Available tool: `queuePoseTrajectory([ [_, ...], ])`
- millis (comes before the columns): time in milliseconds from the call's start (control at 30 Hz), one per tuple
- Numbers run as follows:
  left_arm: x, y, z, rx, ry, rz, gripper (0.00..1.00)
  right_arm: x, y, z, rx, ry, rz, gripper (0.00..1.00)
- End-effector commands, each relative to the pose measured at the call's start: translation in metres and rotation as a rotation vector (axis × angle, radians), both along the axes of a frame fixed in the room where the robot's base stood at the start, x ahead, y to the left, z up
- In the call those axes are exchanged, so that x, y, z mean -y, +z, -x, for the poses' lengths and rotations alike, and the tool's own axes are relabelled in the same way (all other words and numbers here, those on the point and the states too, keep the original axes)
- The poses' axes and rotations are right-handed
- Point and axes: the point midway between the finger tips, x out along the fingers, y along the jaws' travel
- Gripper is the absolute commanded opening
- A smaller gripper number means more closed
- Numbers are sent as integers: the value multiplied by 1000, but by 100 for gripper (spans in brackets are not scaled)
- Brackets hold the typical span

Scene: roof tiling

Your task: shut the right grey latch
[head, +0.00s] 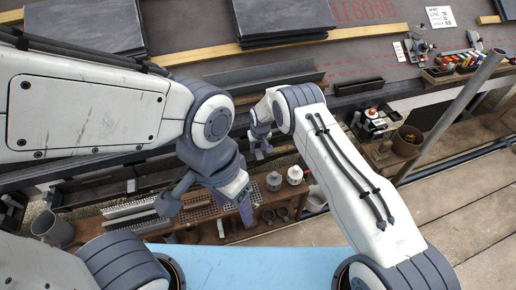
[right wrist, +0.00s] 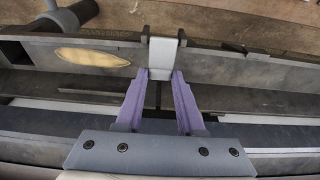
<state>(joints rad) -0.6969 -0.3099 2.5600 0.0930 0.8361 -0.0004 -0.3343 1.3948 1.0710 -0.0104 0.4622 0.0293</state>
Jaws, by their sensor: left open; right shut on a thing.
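The right grey latch (right wrist: 164,54) is a small pale grey strap over the wall of a long dark gutter (right wrist: 215,64) in the right wrist view. It stands between the purple fingertips of my right gripper (right wrist: 161,76), which is shut on its lower end. In the head view my right gripper (head: 259,153) is at the gutter, and the latch there is hidden or too small to make out. My left gripper (head: 207,208) is open and empty, lower in the head view, over the bench with perforated strips.
A brown bench (head: 265,212) with pale-topped pots (head: 295,174) lies below the gutter. Slate stacks (head: 283,18) lie on the roof at the top. A slanting grey pole (head: 450,112) and a brown bucket (head: 408,141) stand at the right.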

Motion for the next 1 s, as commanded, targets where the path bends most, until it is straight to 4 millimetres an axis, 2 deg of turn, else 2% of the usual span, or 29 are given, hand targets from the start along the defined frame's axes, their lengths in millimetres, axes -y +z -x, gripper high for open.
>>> queuePoseTrajectory([
  [67, 0, 0, 0, 0, 0, 0, 68, -1, 3, -2, 7, 0, -2, 0],
  [100, 0, 0, 0, 0, 0, 0, 68, -1, 3, -2, 7, 0, -2, 45],
  [167, 0, 0, 0, 0, 0, 0, 68, -1, 2, -2, 6, 0, -2, 68],
  [467, 0, 0, 0, 0, 0, 0, 68, 0, 1, 0, 1, 0, 0, 68],
  [567, 0, 3, 0, 0, 0, 0, 68, 0, 7, 1, 1, 0, 0, 68],
  [1000, 0, 24, 0, 0, 0, 0, 68, 5, 85, 15, 4, 0, -1, 68],
])
